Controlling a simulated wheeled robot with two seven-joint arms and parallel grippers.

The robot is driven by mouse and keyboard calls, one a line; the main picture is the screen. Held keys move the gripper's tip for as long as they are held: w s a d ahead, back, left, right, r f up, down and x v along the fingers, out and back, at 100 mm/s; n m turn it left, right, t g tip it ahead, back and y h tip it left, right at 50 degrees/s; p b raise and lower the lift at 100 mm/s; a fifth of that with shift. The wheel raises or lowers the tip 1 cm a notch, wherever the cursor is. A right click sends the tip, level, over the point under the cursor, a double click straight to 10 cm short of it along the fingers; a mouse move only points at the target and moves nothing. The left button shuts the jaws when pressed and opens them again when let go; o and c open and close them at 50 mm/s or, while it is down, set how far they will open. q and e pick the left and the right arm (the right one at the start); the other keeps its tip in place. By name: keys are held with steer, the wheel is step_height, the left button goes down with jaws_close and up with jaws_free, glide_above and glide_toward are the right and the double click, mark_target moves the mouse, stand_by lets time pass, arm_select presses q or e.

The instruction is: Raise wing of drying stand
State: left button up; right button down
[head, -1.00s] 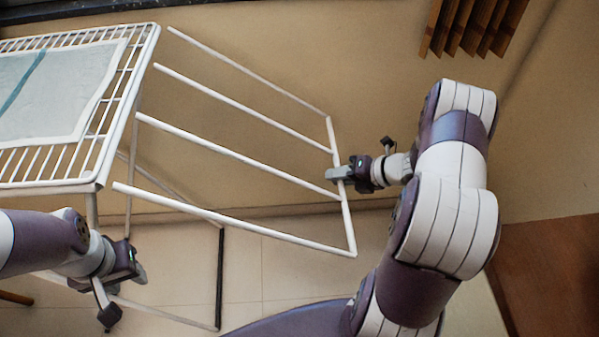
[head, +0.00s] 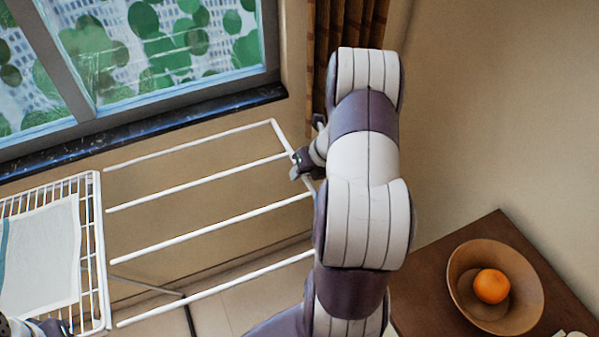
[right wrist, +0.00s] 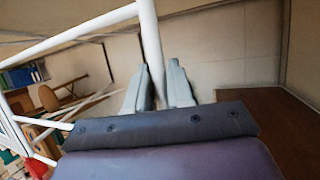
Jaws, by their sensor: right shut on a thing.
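The white drying stand (head: 102,250) is at the left of the head view, with a pale cloth (head: 48,258) on its rack. Its wing (head: 210,229), a frame of white rods, extends right from the rack and slants upward in the picture toward its outer bar. My right gripper (head: 300,166) is shut on that outer bar near its far end. The right wrist view shows the white bar (right wrist: 150,45) between the two fingers (right wrist: 159,88). My arm hides the near end of the outer bar. Only a small part of my left arm shows at the bottom left corner.
A window (head: 160,50) with a dark sill (head: 150,130) is behind the stand. A brown curtain (head: 322,60) hangs behind my right arm. At right, a wooden table (head: 430,270) holds a bowl (head: 470,262) with an orange (head: 491,286).

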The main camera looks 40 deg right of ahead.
steer(key=shift+r, duration=0.45)
steer(key=shift+w+d, duration=0.15)
steer(key=shift+d, duration=0.05)
steer(key=shift+w+r, duration=0.1)
steer(key=shift+r, duration=0.05)
steer(key=c, duration=1.2)
jaws_free()
steer(key=shift+o, duration=0.5)
steer(key=shift+s+a, duration=0.2)
steer(key=p+v, duration=0.2)
steer(key=v, duration=1)
steer(key=shift+s+r, duration=0.2)
steer(key=shift+r, duration=0.15)
